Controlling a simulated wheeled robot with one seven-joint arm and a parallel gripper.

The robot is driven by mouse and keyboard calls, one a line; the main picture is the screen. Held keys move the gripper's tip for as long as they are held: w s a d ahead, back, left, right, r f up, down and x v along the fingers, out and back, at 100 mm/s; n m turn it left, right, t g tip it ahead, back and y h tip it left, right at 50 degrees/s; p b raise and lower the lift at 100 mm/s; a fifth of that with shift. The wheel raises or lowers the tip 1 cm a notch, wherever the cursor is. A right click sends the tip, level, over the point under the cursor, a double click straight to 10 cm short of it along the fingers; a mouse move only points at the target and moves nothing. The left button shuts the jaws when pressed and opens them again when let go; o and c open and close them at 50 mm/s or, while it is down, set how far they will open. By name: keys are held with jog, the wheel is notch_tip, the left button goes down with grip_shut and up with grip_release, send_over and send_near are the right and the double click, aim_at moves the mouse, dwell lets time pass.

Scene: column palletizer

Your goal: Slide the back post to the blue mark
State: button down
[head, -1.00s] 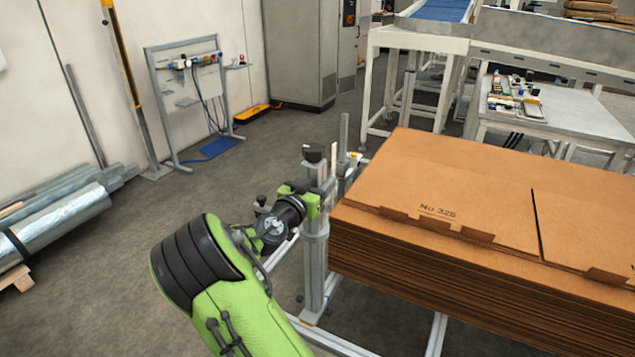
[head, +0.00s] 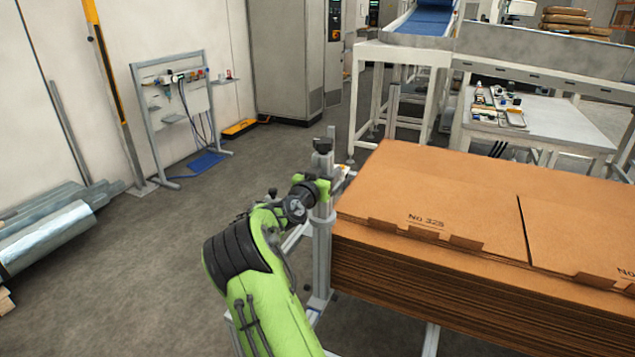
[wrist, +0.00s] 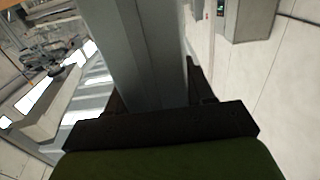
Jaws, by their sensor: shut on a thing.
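A grey metal post (head: 321,245) with a black knob on top stands at the left end of the cardboard stack. My gripper (head: 318,190) is at its upper part, at the end of my green arm. In the wrist view the grey post (wrist: 140,50) rises between the dark fingers, and my gripper is shut on it. The fingertips are mostly hidden behind the post. The top of another slim upright (head: 331,134) shows just behind the knob. I cannot make out the blue mark in either view.
The tall stack of flat brown cardboard (head: 450,205) is close on the right of the post. A white-framed table (head: 540,120) and conveyor stand behind it. A grey panel stand (head: 172,110) and metal rolls (head: 45,230) are at left. The floor between is clear.

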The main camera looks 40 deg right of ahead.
jog(key=shift+r, duration=0.15)
jog(key=c, duration=0.8)
grip_release()
jog(key=o, duration=0.3)
jog(key=shift+w+d, duration=0.1)
jog(key=shift+d, duration=0.15)
jog(key=v, duration=1.6)
